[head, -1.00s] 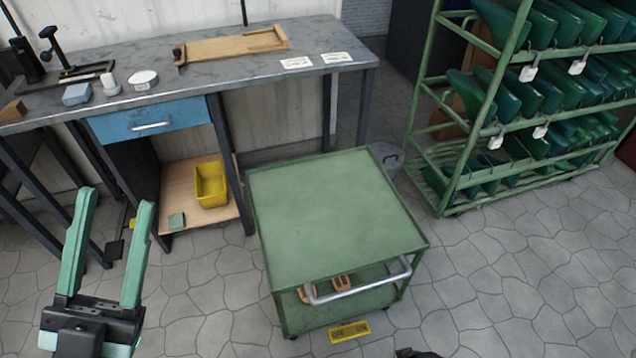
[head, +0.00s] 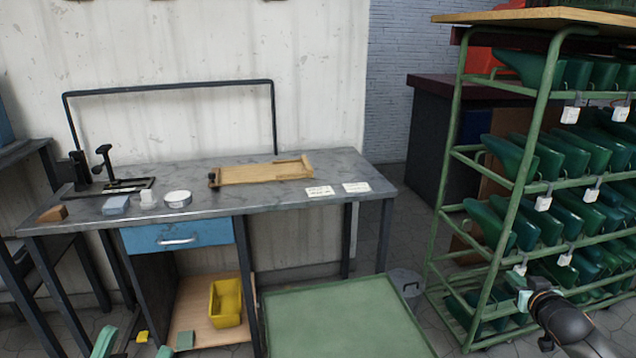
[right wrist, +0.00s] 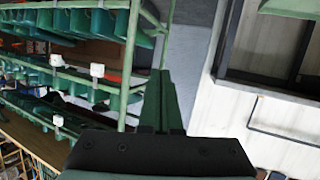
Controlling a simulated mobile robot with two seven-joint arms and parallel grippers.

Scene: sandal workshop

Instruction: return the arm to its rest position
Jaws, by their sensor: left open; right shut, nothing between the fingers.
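My left gripper (head: 135,343) shows only by its two green fingertips at the bottom left of the head view. They stand apart, open, with nothing seen between them; the rest is cut off. My right arm comes in at the lower right of the head view, with its gripper (head: 518,277) in front of the green rack. In the right wrist view my right gripper (right wrist: 161,85) has its two dark green fingers together, shut and empty.
A workbench (head: 130,217) holds a wooden board (head: 262,173), two cards and small items. A green cart (head: 340,325) stands in front. A rack (head: 452,180) of green shoe forms is at the right, close behind my right gripper. A yellow bin (head: 227,303) sits under the bench.

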